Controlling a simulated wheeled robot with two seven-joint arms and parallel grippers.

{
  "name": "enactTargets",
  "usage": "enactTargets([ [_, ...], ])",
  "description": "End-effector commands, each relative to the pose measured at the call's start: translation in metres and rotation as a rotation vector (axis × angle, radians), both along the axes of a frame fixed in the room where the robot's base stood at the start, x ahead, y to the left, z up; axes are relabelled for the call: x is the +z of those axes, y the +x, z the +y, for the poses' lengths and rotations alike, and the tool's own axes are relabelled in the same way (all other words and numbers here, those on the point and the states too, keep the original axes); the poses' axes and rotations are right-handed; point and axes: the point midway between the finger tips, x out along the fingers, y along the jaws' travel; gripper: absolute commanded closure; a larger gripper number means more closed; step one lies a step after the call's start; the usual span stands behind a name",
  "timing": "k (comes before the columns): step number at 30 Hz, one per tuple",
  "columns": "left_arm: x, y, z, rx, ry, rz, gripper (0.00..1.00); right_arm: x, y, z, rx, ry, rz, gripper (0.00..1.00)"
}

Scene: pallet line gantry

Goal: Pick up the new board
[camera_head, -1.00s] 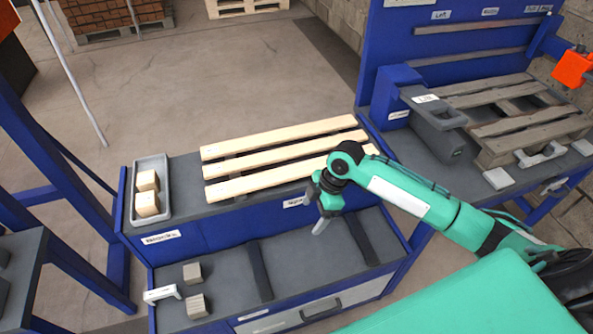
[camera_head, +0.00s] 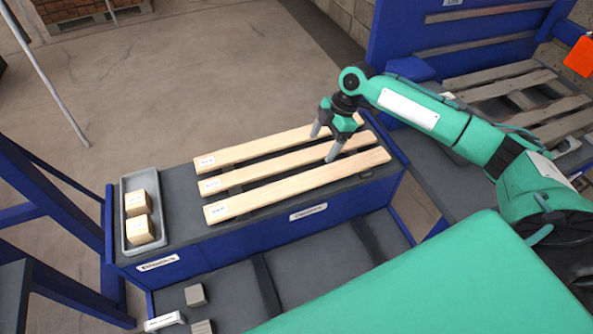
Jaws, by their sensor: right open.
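Three pale new boards lie side by side on the dark top of the blue bench: a far board (camera_head: 255,149), a middle board (camera_head: 255,172) and a near board (camera_head: 290,188). Each has a small white label at its left end. My right gripper (camera_head: 324,144) is open above the right part of the boards, its fingertips pointing down around the middle board. I cannot tell whether the fingers touch it. My left gripper is not in view.
A grey tray (camera_head: 124,205) with two wooden blocks stands at the bench's left end. A lower shelf (camera_head: 320,258) holds small grey blocks (camera_head: 196,295). A weathered pallet (camera_head: 505,85) lies on the blue station at right. Open floor lies behind the bench.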

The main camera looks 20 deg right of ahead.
Motion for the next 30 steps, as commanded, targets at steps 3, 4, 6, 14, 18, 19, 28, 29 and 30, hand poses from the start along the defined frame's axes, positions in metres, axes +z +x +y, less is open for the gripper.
enactTargets([
  [3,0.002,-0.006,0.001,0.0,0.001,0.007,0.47,-0.006,0.0,0.002,0.0,0.001,0.002,0.23],
  [4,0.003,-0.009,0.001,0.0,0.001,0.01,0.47,-0.009,0.0,0.004,-0.001,0.001,0.004,0.23],
  [6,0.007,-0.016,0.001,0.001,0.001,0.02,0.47,-0.021,0.0,0.008,0.0,0.0,0.004,0.23],
  [14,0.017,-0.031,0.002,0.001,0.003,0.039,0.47,-0.065,0.0,0.027,-0.001,0.0,0.004,0.23],
  [18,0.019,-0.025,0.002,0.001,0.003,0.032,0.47,-0.077,0.001,0.031,-0.001,0.0,0.002,0.23],
  [19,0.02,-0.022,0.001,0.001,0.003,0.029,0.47,-0.078,0.0,0.032,-0.001,0.0,0.001,0.23],
  [28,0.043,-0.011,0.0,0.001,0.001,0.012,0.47,-0.11,-0.003,0.042,-0.002,0.0,0.004,0.23],
  [29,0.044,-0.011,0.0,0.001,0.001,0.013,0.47,-0.115,-0.003,0.044,-0.001,0.001,0.004,0.23],
  [30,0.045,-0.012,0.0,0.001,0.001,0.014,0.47,-0.119,-0.002,0.046,-0.001,0.001,0.003,0.23],
])
